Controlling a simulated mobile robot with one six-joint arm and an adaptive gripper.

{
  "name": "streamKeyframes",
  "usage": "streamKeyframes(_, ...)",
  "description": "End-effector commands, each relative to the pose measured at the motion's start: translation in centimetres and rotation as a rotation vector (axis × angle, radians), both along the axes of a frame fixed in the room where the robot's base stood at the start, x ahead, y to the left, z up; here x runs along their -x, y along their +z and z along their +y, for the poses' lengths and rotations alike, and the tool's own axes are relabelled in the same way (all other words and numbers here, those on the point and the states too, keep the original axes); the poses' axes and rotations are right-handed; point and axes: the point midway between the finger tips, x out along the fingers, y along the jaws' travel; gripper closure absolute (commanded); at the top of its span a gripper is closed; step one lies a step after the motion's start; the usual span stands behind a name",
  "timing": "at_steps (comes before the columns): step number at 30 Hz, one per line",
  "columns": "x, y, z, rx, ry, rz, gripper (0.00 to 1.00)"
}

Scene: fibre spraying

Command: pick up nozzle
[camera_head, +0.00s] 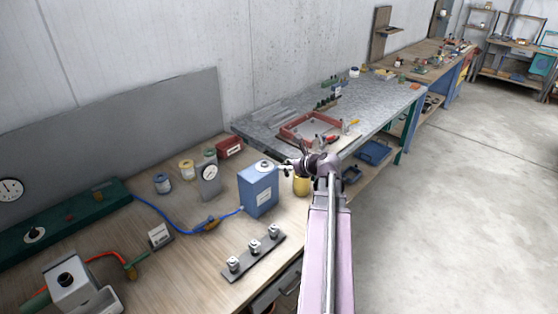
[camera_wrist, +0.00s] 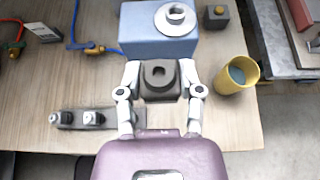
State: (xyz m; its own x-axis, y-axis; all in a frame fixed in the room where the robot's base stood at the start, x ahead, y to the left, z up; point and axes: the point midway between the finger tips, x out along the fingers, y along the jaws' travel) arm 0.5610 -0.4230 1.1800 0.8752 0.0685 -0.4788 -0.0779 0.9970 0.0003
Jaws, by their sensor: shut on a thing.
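My gripper (camera_wrist: 160,84) is shut on a dark grey block (camera_wrist: 160,92) with a round hole in its top. I cannot tell whether this block is a nozzle. The gripper is also visible in the head view (camera_head: 290,167), just right of the blue box (camera_head: 258,188), where its fingertips are small and unclear. A dark rack (camera_head: 240,268) lies on the wooden bench with three small pale-topped pieces (camera_head: 254,247) standing in a row. In the wrist view, the rack (camera_wrist: 72,125) shows two pieces; its right end is partly behind my gripper.
The blue box (camera_wrist: 158,40) with a round white cap stands just beyond the gripper. A yellow cup (camera_wrist: 236,76) stands to the right. A grey metal table (camera_head: 265,120) with a red tray (camera_head: 293,130) lies beyond. Bare wood surrounds the rack; open floor is right.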

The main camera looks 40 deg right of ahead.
Motion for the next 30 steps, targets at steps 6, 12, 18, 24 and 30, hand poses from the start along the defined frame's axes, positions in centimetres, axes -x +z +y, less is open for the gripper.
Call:
streamKeyframes(6,1.31,0.14,0.16,0.0,0.0,0.0,1.0)
streamKeyframes(12,1.4,0.13,0.14,0.0,0.001,0.0,1.0)
streamKeyframes(18,1.37,0.12,0.14,0.0,0.001,0.0,1.0)
streamKeyframes(24,1.36,0.13,0.14,0.001,0.0,0.0,1.0)
streamKeyframes(30,1.36,-0.54,0.15,0.0,0.001,0.0,1.0)
